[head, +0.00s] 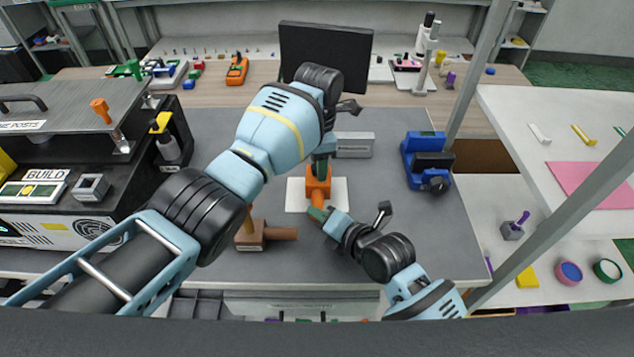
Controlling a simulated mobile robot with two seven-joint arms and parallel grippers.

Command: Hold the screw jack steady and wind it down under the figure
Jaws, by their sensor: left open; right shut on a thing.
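The orange screw jack (318,188) stands on a white plate (338,196) in the middle of the grey bench mat. My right gripper (319,214) comes in from the lower right and is shut on the jack's near lower part. My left gripper (321,167) is open and points down at the top of the jack. My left wrist and forearm cover much of the area above and behind the jack. I cannot make out a figure; whatever stands above the jack is hidden or too small to tell.
A brown wooden piece (258,236) with a post and a round bar lies left of the plate, close to my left forearm. A blue vise (427,160) stands to the right and a grey block (354,145) behind. The mat right of the plate is clear.

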